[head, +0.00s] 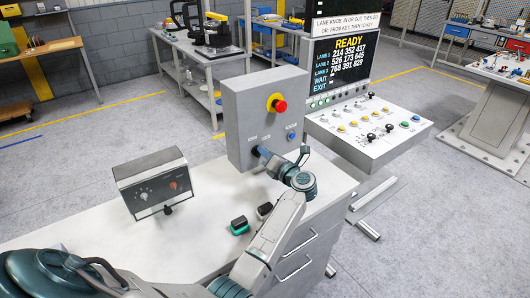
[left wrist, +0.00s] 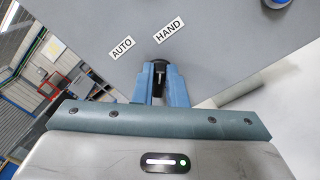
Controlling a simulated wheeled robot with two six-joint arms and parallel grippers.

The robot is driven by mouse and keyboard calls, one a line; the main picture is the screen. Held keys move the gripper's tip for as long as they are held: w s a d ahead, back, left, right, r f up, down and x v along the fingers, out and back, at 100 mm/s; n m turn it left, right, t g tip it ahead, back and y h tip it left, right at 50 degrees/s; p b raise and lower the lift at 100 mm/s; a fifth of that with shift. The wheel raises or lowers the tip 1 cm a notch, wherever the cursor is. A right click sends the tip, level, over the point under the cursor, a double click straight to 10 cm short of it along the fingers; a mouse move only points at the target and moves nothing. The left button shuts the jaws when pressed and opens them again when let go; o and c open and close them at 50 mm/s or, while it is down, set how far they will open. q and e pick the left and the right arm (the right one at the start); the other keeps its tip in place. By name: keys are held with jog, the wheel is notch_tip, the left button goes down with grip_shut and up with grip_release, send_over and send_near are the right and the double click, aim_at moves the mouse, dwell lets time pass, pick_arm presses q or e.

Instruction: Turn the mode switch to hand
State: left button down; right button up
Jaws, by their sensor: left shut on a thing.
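The mode switch is a small black knob (left wrist: 157,66) on the front of a grey control box (head: 240,105). In the left wrist view the label AUTO (left wrist: 122,47) is up and left of it and the label HAND (left wrist: 170,30) is above it, slightly right. My left gripper (head: 262,154) reaches the lower front of the box. Its blue fingers (left wrist: 160,80) are shut on the knob, one on each side. The fingers hide part of the knob, and I cannot tell which label it points to. My right gripper is not in view.
A red stop button (head: 280,105) and a blue button (head: 291,135) are on the same box. A small meter box (head: 150,182) and two small dark-topped blocks, one green-based (head: 239,226), are on the bench. A console (head: 375,125) stands right.

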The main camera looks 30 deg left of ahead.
pick_arm(q)
jog(key=shift+w+f+m+p, duration=0.15)
jog(key=shift+m+p, duration=0.35)
jog(key=shift+m, duration=1.2)
jog(key=shift+f, duration=0.1)
jog(key=c, duration=1.5)
grip_release()
jog(key=shift+o, duration=0.2)
jog(key=shift+d, duration=0.1)
jog(key=b+v, duration=0.5)
jog(key=v, duration=0.5)
jog(key=shift+d, duration=0.4)
